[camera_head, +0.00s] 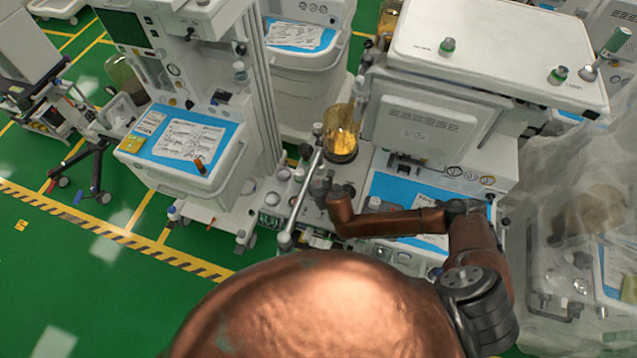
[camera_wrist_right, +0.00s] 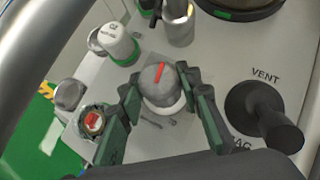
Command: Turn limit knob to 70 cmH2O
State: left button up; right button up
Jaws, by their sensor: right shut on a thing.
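The limit knob (camera_wrist_right: 158,85) is a round grey knob with a red line on its top, seen in the right wrist view. It sits on a pale panel (camera_wrist_right: 205,55). My right gripper (camera_wrist_right: 163,92) has its green-padded fingers on both sides of the knob and is shut on it. The red line points toward the top of the wrist view, tilted slightly. No scale numbers can be read around the knob. In the head view my right gripper (camera_head: 322,190) is over the cart's left side, and the knob cannot be made out there. My left gripper is not in view.
A black lever (camera_wrist_right: 265,115) near the VENT lettering stands right of the knob. A white O2 knob (camera_wrist_right: 116,44) and a red-centred fitting (camera_wrist_right: 93,122) are to the left. A metal rail (camera_head: 302,195) and an amber canister (camera_head: 341,132) are close to the gripper.

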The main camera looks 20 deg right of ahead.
jog(key=shift+r+m+h+p, duration=0.1)
jog(key=shift+m+h+p, duration=0.55)
jog(key=shift+m, duration=0.15)
jog(key=o, duration=1.2)
jog(key=shift+c, duration=0.2)
jog(key=v, duration=1.2)
